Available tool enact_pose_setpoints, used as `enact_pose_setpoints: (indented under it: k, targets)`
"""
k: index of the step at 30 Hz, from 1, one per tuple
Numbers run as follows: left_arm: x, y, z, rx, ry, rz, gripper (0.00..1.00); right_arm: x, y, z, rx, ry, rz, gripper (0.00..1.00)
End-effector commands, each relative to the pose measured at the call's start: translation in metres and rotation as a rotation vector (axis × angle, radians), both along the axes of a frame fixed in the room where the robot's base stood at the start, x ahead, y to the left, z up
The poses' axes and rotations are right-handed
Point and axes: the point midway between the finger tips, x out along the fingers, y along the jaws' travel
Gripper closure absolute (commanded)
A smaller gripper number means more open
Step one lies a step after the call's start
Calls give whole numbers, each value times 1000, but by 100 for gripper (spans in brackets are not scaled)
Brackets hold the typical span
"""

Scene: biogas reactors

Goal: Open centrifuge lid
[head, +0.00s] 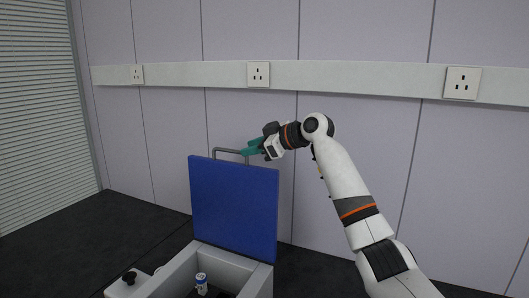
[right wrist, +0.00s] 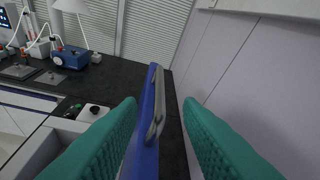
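The centrifuge lid (head: 235,210) is a blue panel standing about upright at the back of the grey centrifuge body (head: 178,268), whose inside is exposed. A grey bar handle (head: 217,151) sits at the lid's top edge. My right gripper (head: 248,150), with teal fingers, is at this handle. In the right wrist view the two fingers (right wrist: 162,130) are spread apart. The handle (right wrist: 156,112) and the blue lid (right wrist: 143,150), seen edge-on, show in the gap between them, with no clear contact. My left gripper is not in view.
A vial (head: 201,281) with a blue and white top stands inside the body. A black knob (head: 129,277) is at its front left. The wall with sockets (head: 259,74) is close behind. In the right wrist view, a blue device (right wrist: 65,56) stands on the dark bench (right wrist: 122,78).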

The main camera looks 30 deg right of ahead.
Motion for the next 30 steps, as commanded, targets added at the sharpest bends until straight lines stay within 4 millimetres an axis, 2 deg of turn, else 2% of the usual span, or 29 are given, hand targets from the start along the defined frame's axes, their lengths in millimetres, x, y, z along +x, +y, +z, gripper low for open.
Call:
enact_pose_setpoints:
  k: [1,3,9,30]
  targets:
    - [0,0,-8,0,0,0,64,-9,-6,1,-1,-4,-1,68]
    - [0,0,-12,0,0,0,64,-18,-12,6,-1,-3,-2,68]
    - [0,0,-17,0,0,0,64,-34,-21,15,0,0,0,68]
    - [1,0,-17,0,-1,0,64,-37,-22,17,1,1,1,68]
